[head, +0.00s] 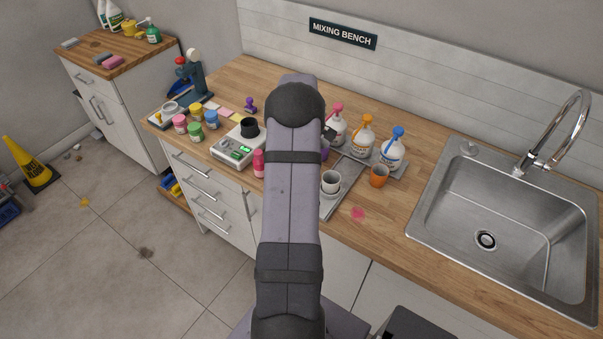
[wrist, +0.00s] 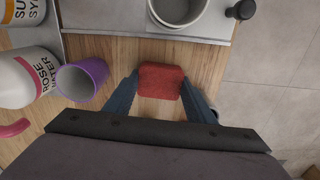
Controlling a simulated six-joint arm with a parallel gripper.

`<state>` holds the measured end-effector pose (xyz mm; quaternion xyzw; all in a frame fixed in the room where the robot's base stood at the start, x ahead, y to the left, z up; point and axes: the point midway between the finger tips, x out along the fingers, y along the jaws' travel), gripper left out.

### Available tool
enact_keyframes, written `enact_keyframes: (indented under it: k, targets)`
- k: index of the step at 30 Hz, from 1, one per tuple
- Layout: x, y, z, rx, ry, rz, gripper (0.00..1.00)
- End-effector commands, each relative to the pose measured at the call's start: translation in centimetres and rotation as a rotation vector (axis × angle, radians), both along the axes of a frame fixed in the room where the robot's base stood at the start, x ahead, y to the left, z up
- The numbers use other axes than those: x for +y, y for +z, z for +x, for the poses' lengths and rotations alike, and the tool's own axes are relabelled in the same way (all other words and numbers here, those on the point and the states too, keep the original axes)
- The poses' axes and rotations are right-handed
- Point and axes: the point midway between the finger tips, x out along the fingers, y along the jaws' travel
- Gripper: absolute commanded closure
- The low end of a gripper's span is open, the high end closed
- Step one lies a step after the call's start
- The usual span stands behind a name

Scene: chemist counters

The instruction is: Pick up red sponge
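The red sponge (wrist: 160,81) shows in the wrist view, over the wooden bench top. My gripper (wrist: 161,78) has its two blue fingers set apart, one at the left edge of the sponge and one at the right. The fingertips are very close to the sponge's sides, and I cannot tell whether they press on it. In the head view my arm hides the sponge and the gripper.
A purple cup (wrist: 82,79) and a rose water bottle (wrist: 28,77) stand left of the gripper in the wrist view. A white cup (wrist: 181,26) on a grey tray is beyond it.

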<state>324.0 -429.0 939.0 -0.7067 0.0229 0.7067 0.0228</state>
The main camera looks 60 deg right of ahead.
Motion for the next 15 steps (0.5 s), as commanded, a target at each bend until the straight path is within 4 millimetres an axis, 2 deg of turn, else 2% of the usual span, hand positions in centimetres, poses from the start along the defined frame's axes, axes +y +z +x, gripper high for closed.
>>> enact_keyframes:
  k: [10,15]
  targets:
    - [0.0,0.1,0.0,0.000,0.000,-0.001,0.71]
    - [-0.1,1.3,0.1,-0.002,0.000,-0.003,0.71]
